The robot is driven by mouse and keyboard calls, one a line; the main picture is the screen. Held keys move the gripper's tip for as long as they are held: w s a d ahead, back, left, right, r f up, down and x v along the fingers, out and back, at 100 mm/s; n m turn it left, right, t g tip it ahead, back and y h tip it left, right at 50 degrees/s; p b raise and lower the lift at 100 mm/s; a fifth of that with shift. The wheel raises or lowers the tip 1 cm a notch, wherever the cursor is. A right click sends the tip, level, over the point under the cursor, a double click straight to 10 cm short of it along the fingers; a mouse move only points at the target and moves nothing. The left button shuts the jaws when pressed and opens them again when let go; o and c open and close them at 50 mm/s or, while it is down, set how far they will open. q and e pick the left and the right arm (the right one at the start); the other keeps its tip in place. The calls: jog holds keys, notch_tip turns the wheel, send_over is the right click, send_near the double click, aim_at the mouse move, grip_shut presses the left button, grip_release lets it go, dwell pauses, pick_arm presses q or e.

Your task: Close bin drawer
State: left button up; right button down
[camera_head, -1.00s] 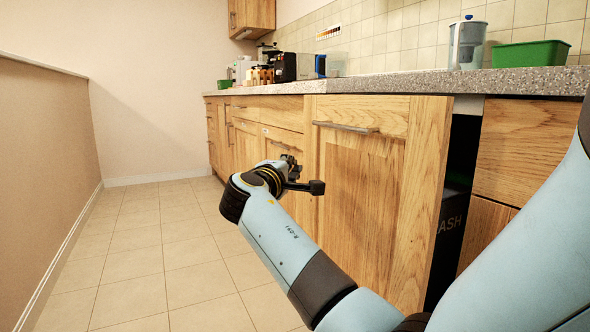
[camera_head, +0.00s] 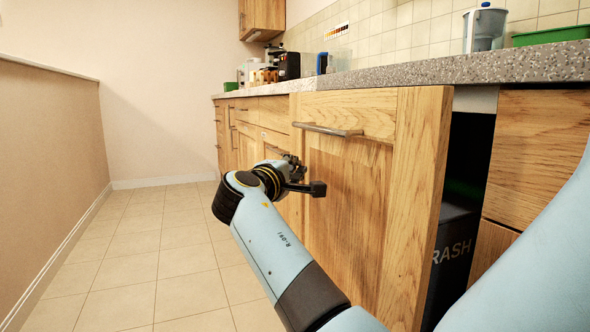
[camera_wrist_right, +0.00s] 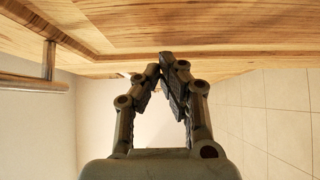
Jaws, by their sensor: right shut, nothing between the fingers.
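The wooden bin drawer (camera_head: 345,200) stands pulled out from the cabinet, with a dark gap along its right side. Its metal handle (camera_head: 328,130) runs across the top of the front. Inside the gap is a dark bin (camera_head: 452,262) with the letters "RASH" showing. My right gripper (camera_head: 296,168) is in front of the drawer front, below the handle; contact cannot be told. In the wrist view the right gripper (camera_wrist_right: 161,66) is shut and empty, its tips close to the wood, with the handle (camera_wrist_right: 35,82) at left. My left gripper is not in view.
A speckled counter (camera_head: 420,72) runs above the drawer, with a water pitcher (camera_head: 484,30) and a green tub (camera_head: 552,36) on it. The fixed cabinet (camera_head: 530,155) stands right of the gap. The tiled floor (camera_head: 150,250) at left is clear.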

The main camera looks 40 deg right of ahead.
aim_at(309, 162)
jog(key=d, duration=0.1)
jog(key=d+p, duration=0.1)
jog(key=d+r+p, duration=0.1)
jog(key=shift+s+d, duration=0.2)
jog(key=shift+s, duration=0.2)
jog(key=d, duration=0.2)
jog(key=s+d+p, duration=0.1)
jog(key=d, duration=0.1)
jog(key=d+p, duration=0.1)
jog(key=d, duration=0.1)
jog(key=shift+s+f, duration=0.2)
jog(key=shift+s, duration=0.1)
jog(key=shift+d+f, duration=0.1)
jog(key=shift+d, duration=0.2)
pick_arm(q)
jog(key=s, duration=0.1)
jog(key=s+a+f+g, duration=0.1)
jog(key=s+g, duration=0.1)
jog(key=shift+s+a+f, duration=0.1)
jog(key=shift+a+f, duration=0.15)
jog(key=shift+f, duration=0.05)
pick_arm(e)
jog(key=shift+f, duration=0.15)
